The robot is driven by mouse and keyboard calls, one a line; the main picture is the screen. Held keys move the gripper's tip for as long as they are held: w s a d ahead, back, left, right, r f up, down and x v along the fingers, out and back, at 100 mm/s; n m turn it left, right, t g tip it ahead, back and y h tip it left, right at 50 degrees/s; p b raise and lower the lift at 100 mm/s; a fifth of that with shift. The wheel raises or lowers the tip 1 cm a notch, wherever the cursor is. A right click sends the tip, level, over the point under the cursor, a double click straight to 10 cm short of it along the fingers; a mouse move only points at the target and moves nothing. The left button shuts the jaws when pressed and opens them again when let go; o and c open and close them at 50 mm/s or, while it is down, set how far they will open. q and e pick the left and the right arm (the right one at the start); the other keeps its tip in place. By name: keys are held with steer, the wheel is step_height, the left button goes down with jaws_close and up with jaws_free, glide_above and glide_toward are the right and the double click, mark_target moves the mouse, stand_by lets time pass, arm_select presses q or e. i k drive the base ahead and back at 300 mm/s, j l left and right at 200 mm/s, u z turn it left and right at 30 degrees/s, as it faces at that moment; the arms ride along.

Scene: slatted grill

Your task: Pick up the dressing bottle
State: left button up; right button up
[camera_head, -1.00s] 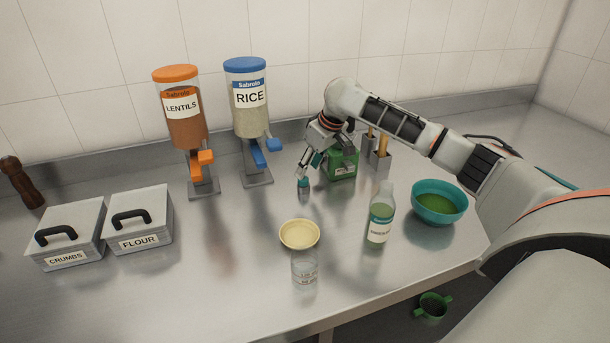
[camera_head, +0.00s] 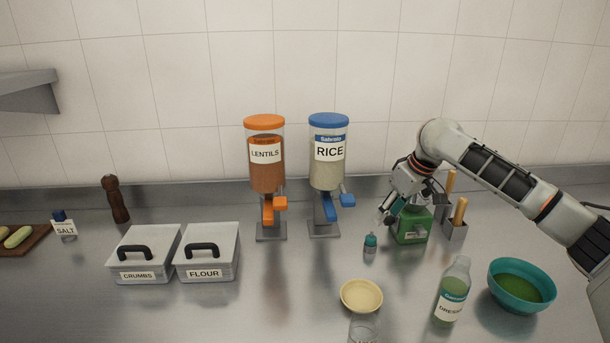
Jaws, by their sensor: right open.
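The dressing bottle (camera_head: 453,290) stands upright on the steel counter at the lower right. It is clear, with green contents and a white label partly cut by the glare and angle. My right gripper (camera_head: 385,220) is open, behind and to the left of the bottle, in front of the green box. It is apart from the bottle and holds nothing that I can see. My left gripper is not in view.
A teal bowl (camera_head: 521,286) stands close to the right of the bottle. A yellow bowl (camera_head: 361,296) and a clear beaker (camera_head: 363,329) are to its left. A green box (camera_head: 412,226), a small teal item (camera_head: 370,243) and a utensil holder (camera_head: 454,228) are behind.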

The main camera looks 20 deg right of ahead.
mark_target(452, 292)
steer(key=k+j, duration=0.2)
steer(key=k, duration=0.3)
steer(key=k+j, duration=0.15)
steer(key=k, duration=0.3)
steer(key=k+j, duration=0.2)
steer(key=k, duration=0.3)
